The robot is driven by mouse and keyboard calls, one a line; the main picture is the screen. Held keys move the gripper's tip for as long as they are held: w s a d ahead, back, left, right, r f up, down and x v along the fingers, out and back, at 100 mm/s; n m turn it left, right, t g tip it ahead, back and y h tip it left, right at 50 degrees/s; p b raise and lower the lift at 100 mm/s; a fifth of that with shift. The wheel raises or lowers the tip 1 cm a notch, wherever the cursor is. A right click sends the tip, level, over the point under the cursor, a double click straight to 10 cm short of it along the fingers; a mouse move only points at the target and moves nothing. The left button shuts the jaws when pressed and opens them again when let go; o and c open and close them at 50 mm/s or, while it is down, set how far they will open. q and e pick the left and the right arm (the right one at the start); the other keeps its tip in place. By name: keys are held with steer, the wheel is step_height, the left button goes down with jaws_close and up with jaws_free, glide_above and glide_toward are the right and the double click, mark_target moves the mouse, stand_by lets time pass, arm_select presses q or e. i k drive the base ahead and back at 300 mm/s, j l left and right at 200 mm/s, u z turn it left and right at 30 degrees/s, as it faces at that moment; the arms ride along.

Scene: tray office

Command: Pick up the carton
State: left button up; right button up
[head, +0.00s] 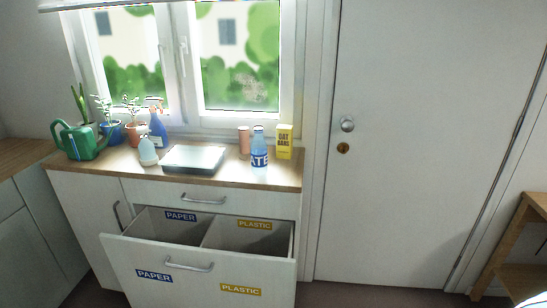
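A small yellow carton (284,142) with dark lettering stands upright at the right end of the wooden counter (222,179), near the window sill. A blue and white bottle (259,147) stands just left of it and a little nearer to me. Neither of my grippers shows in the head view, so I cannot see what they hold.
Below the counter an open drawer holds a paper bin (155,225) and a plastic bin (245,238), jutting toward me. A grey flat box (195,158), a pink cup (243,140), a spray bottle (158,126) and a green watering can (80,142) share the counter. A closed door (420,150) stands right.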

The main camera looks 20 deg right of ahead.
mark_target(285, 132)
steer(key=i+l+z, duration=0.15)
steer(key=l, duration=0.35)
steer(key=i+l+z, duration=0.2)
steer(key=i+l, duration=0.2)
steer(key=i+l+z, duration=0.15)
steer(key=i+l, duration=0.15)
steer(key=l, duration=0.2)
